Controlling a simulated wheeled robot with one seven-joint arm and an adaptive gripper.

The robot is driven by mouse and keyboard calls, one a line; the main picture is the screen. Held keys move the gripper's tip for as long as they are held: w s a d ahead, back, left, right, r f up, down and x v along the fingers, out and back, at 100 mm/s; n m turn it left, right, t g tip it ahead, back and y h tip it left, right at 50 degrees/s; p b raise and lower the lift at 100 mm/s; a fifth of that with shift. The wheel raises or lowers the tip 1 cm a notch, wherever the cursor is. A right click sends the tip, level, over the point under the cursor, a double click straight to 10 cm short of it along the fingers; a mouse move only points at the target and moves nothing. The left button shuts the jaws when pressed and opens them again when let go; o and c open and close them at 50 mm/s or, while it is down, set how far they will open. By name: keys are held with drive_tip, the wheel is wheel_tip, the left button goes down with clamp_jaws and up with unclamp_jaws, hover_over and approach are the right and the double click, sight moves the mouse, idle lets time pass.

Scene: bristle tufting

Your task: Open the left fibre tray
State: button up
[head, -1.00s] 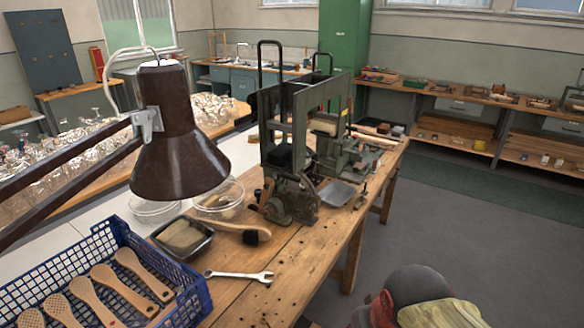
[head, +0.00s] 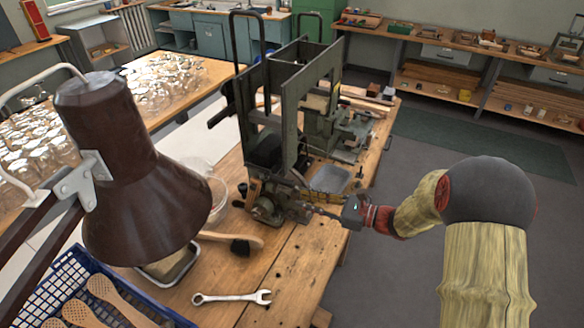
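The dark green tufting machine (head: 283,105) stands on the wooden bench, with upright metal plates, black handle loops and a cluttered mechanism low at the front. I cannot make out for certain which part is the left fibre tray. A shallow grey metal tray (head: 331,179) sits at the machine's front right. My gripper (head: 318,207) reaches in from the right, low in front of the machine, just nearer than the grey tray. Its fingers are small and blend with the dark mechanism, so I cannot tell whether they touch it or hold anything.
A brown lamp (head: 135,165) fills the left foreground. Glass jars (head: 160,85) cover the back-left table. The floor (head: 420,160) at right is clear.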

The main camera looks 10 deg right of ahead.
sight(294, 185)
drive_tip(key=r, duration=0.1)
drive_tip(key=w+r+m, duration=0.1)
drive_tip(key=r+t, duration=0.1)
drive_tip(key=shift+w+d+m, duration=0.1)
drive_tip(key=shift+w+m, duration=0.2)
drive_tip(key=b+x, duration=0.1)
drive_tip(key=x, duration=0.5)
drive_tip(key=shift+b, duration=0.4)
drive_tip(key=shift+w+a+r, duration=0.1)
drive_tip(key=shift+w+a, duration=0.3)
drive_tip(key=shift+a, duration=0.15)
drive_tip(key=shift+c, duration=0.2)
clamp_jaws()
drive_tip(key=shift+s, duration=0.1)
